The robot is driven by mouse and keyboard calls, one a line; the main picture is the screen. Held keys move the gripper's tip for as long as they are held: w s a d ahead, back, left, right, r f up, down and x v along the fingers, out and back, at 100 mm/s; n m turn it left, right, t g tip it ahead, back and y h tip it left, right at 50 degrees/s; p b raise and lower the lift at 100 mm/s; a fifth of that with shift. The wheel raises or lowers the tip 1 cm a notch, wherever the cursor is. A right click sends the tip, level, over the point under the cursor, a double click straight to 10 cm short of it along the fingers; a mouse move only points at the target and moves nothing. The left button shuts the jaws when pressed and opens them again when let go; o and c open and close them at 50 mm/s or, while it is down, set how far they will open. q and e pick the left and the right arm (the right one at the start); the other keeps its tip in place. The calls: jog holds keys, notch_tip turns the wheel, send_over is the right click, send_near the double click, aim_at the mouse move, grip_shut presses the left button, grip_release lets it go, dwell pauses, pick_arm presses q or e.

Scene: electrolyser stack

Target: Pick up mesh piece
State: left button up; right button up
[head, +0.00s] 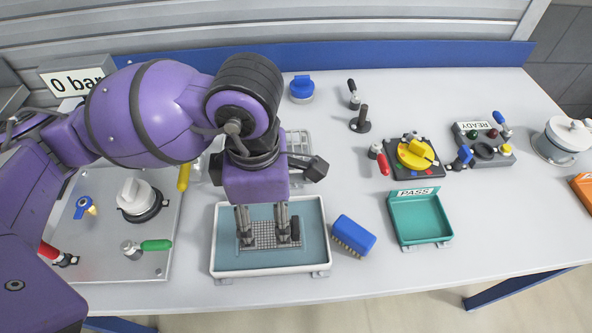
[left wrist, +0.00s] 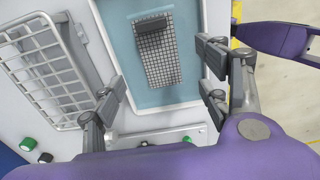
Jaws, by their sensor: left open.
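The mesh piece (head: 266,236) is a grey grid sheet lying in a white-rimmed tray (head: 318,262) with a blue-grey inside. In the left wrist view the mesh piece (left wrist: 163,68) shows as a rectangle with a dark block (left wrist: 152,27) at its far end. My left gripper (head: 264,238) points down over the tray, its fingers apart on either side of the mesh. In the left wrist view the left gripper (left wrist: 163,88) is open with nothing between its fingers; I cannot tell its exact height.
A wire basket (left wrist: 48,65) stands beside the tray, partly hidden by my arm in the head view. A plate with a white knob (head: 134,196) is at left.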

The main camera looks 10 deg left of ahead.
aim_at(270, 233)
pick_arm(q)
jog(key=shift+f, duration=3.8)
grip_shut()
jog(key=shift+r, duration=0.1)
